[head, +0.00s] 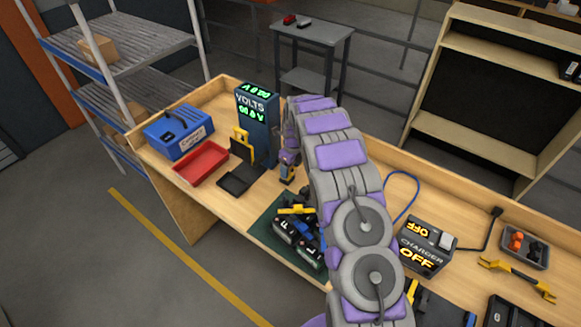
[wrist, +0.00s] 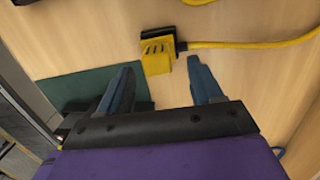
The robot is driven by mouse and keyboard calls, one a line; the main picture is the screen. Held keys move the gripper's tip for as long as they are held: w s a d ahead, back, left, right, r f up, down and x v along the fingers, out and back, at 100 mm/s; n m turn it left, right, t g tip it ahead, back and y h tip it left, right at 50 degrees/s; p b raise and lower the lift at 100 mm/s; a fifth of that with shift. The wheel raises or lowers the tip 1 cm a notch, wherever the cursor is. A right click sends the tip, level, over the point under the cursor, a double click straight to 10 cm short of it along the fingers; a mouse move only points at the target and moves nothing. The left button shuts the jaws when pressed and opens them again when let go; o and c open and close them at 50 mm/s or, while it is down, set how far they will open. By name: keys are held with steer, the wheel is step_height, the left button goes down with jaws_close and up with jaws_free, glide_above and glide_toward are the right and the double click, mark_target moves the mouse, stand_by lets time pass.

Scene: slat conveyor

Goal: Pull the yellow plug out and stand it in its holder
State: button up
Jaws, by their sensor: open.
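In the wrist view a yellow block like a plug (wrist: 157,59), with black parts and a yellow cable, shows beyond and between my fingertips. My gripper (wrist: 162,67) is open, with its two dark fingers apart and nothing held. In the head view my gripper (head: 287,172) is low over the bench, between the black stand and the green mat. The black stand (head: 240,178) has a yellow piece (head: 240,135) at its top. Another yellow piece (head: 297,209) lies across the dark battery (head: 292,232) on the mat. I cannot tell which yellow piece the wrist view shows.
The meter marked VOLTS (head: 257,120) stands close behind my gripper. A red tray (head: 202,162) and blue box (head: 178,131) are at left. The charger reading OFF (head: 425,245) is at right. The green mat (head: 262,228) lies in front. My arm hides the bench middle.

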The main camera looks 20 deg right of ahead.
step_height(320, 180, up, 17)
steer(key=s+d, duration=0.1)
steer(key=shift+s, duration=0.2)
steer(key=shift+d, duration=0.1)
steer(key=s+a+r+n+b, duration=0.2)
steer(key=s+n, duration=0.3)
steer(key=s, duration=0.3)
steer(key=s+a+r+n+g+b, duration=0.1)
steer(key=s+a+n+b, duration=0.1)
steer(key=s+n, duration=0.35)
steer(key=s+a+r+n+b, duration=0.2)
steer(key=s+n+b, duration=0.15)
steer(key=s, duration=0.65)
steer(key=s+a+f+n+b, duration=0.1)
steer(key=s+f+n, duration=0.3)
steer(key=s, duration=0.9)
steer(key=s+a+f+n+g+b, duration=0.1)
steer(key=s+f+n+b, duration=0.2)
steer(key=s+n, duration=0.7)
steer(key=s, duration=0.3)
steer(key=shift+s+f+n+g+h+b, duration=0.3)
steer(key=shift+s+f+h, duration=0.05)
steer(key=shift+h, duration=0.05)
